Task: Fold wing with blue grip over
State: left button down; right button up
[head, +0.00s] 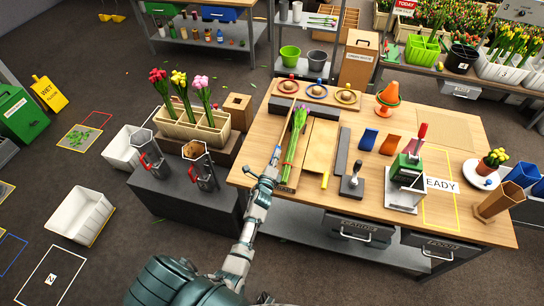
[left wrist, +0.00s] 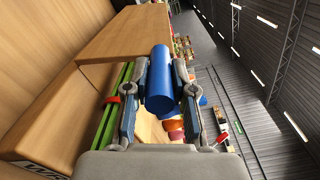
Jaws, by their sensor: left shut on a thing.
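My left gripper (head: 276,158) is at the left side of the tulip bunch on the wooden table. In the left wrist view the gripper (left wrist: 160,100) is shut on the blue grip (left wrist: 160,78), a blue cylinder between its fingers. A wooden panel (left wrist: 120,38), seemingly the wing, meets the grip's far end. The tulip bunch (head: 296,135), with pink-purple heads and green stems, lies lengthwise beside the gripper. To its right is a flat wooden wing (head: 320,145) with a yellow grip (head: 324,180). My right gripper is not in view.
A dark bar (head: 342,151) and a black-handled tool (head: 352,182) lie right of the yellow-grip wing. A green-and-white press (head: 407,172) stands further right. Ringed wooden stand (head: 315,91) is behind. A crate of tulips (head: 190,130) is at left.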

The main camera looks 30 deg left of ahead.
pick_arm(q)
jog(key=shift+d, duration=0.3)
jog(key=shift+a+m, duration=0.1)
jog(key=shift+m, duration=0.2)
jog(key=shift+s+a+f+m+b, duration=0.15)
jog(key=shift+a+m+b, duration=0.15)
jog(key=shift+a+b, duration=0.2)
jog(key=shift+d, duration=0.5)
jog(key=c, duration=1)
grip_release()
jog(key=shift+w+a, duration=0.15)
jog(key=shift+w, duration=0.05)
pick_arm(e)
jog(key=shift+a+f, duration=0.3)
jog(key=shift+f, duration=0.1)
pick_arm(q)
jog(key=shift+s, duration=0.1)
jog(key=v, duration=1.1)
jog(key=shift+s+f, duration=0.1)
jog(key=shift+s, duration=0.25)
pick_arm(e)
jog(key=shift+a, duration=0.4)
